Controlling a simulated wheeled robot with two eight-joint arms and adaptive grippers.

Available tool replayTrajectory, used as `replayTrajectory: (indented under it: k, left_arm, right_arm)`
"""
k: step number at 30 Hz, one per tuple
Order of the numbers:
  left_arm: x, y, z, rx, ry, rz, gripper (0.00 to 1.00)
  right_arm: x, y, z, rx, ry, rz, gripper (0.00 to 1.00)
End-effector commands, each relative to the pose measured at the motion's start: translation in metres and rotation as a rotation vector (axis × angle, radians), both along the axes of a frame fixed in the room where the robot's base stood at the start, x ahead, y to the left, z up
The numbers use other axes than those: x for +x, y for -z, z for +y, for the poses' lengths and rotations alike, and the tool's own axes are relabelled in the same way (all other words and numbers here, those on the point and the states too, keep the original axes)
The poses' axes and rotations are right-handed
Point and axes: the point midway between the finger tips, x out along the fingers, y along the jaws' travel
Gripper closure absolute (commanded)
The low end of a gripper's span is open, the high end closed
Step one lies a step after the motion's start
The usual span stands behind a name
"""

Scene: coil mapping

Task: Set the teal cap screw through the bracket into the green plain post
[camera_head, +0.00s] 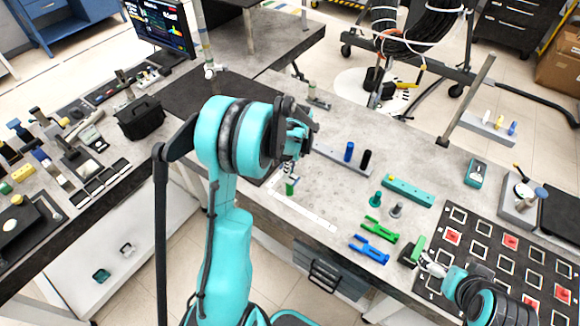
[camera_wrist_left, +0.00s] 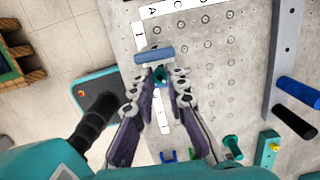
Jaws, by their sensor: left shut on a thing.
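My left gripper (camera_head: 299,140) is over the perforated grey bench plate. In the left wrist view its fingers (camera_wrist_left: 161,82) are closed around a small dark teal piece (camera_wrist_left: 160,74), apparently the teal cap screw. A blue-grey bar (camera_wrist_left: 154,55), possibly the bracket, lies just beyond the fingertips. I cannot tell whether the screw touches it. A green post (camera_head: 290,187) stands below the left gripper in the head view; the fingers and held piece hide it in the wrist view. My right gripper (camera_head: 431,263) is low at the right, beside a green and dark block; its fingers are unclear.
A teal peg (camera_head: 376,198) and a grey peg (camera_head: 397,210) stand near a teal strip (camera_head: 408,190). Green (camera_head: 380,230) and blue (camera_head: 369,250) forked pieces lie in front. Blue (camera_head: 349,152) and black (camera_head: 366,160) cylinders stand behind. A black marked mat (camera_head: 485,235) lies right.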

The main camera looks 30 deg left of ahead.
Motion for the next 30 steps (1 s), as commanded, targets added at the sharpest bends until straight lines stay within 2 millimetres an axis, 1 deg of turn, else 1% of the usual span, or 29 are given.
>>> replayTrajectory:
  k: [2, 17, 30]
  left_arm:
    - [0.0000, 0.0023, 0.0000, 0.000, 0.000, 0.000, 1.00]
    - [0.0000, 0.0021, 0.0000, 0.000, 0.000, 0.000, 1.00]
    - [0.0000, 0.0103, 0.0000, 0.000, 0.000, 0.000, 1.00]
  right_arm:
    - [0.0000, 0.0021, 0.0000, 0.000, 0.000, 0.000, 0.00]
    - [0.0001, 0.0018, 0.0000, 0.000, 0.000, 0.000, 0.00]
    - [0.0000, 0.0092, 0.0000, 0.000, 0.000, 0.000, 0.00]
